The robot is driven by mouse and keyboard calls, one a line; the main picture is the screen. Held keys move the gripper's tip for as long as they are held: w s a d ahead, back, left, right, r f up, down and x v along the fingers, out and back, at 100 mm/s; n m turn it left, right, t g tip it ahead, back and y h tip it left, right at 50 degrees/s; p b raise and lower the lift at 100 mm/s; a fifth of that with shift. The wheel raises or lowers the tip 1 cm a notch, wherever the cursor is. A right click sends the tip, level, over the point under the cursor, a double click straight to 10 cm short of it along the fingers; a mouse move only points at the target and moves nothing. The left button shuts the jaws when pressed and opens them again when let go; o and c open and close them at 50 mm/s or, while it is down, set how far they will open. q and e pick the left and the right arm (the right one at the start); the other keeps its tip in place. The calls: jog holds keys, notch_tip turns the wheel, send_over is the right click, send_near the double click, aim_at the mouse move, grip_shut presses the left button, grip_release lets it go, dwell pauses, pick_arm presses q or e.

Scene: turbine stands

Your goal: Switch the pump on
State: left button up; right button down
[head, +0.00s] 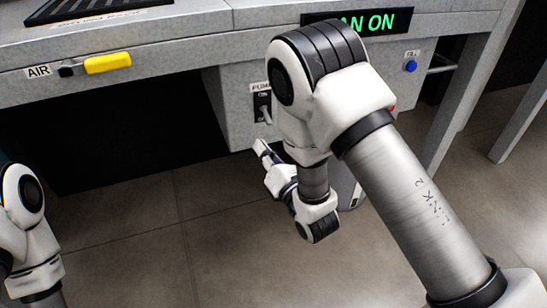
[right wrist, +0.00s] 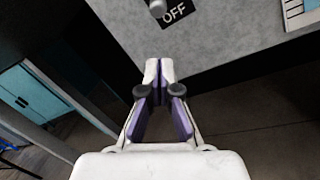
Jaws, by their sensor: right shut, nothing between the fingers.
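The pump switch (head: 264,112) is on the front of a grey box under the bench, below a "PUMP" label, with "ON" marked at its top. Its grey lever appears to point down. In the right wrist view the lever end (right wrist: 157,7) shows at the top edge, beside the "OFF" mark (right wrist: 174,12). My right gripper (head: 262,148) is shut and empty, a little below the switch and apart from it. Its closed fingertips (right wrist: 159,68) point towards the grey panel. My left gripper is out of view; only part of the left arm shows.
A yellow handle (head: 107,63) labelled "AIR" is on the bench front at left. A blue "FILL" button (head: 411,66) is at right. A display (head: 380,22) shows green text ending "AN ON", partly hidden by my right arm. Open floor lies below.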

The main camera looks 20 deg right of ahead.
aim_at(267, 117)
jog(key=w, duration=0.1)
jog(key=w+b, duration=0.1)
jog(key=shift+w+r, duration=0.35)
jog(key=shift+w, duration=0.05)
jog(key=d+r, duration=0.1)
jog(key=s+r, duration=0.1)
jog(key=shift+s+d+r+b, duration=0.15)
jog(key=shift+d+r+b, duration=0.15)
jog(key=shift+d+b, duration=0.05)
